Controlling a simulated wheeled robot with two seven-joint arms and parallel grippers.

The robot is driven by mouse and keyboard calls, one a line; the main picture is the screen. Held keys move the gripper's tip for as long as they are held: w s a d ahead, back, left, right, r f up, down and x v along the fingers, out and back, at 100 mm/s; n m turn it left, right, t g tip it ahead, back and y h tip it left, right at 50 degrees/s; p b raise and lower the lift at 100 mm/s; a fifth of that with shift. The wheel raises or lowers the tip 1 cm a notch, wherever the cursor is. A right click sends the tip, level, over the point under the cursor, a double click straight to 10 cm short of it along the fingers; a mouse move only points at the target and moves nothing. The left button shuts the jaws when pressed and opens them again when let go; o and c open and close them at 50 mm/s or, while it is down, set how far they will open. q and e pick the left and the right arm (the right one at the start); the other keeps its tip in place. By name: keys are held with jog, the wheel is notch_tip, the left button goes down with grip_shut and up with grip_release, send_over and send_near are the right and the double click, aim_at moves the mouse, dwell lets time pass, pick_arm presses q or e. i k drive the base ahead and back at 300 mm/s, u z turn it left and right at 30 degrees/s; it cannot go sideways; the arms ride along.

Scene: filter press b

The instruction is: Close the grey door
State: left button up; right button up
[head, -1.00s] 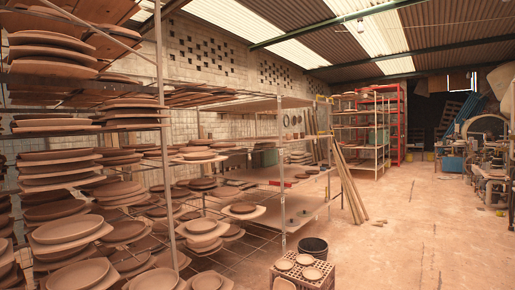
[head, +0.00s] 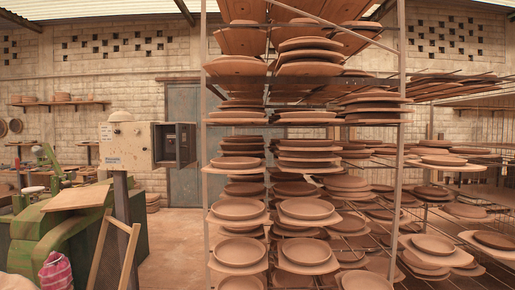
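A grey door (head: 183,115) stands in the far brick wall, left of centre in the head view. A control box covers part of its left side, and the pottery rack hides its right side. I cannot tell whether the door is open or shut. Neither of my grippers shows in the head view.
A tall rack (head: 205,150) full of clay plates (head: 308,208) fills the centre and right. A beige control box (head: 130,146) on a post and a green machine (head: 45,235) stand at the left. Bare floor (head: 172,235) lies between post and rack.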

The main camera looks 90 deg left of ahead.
aim_at(182, 130)
jog(key=u, duration=3.35)
jog(key=i, duration=1.65)
jog(key=z, duration=0.75)
jog(key=k, duration=0.5)
jog(key=u, duration=0.3)
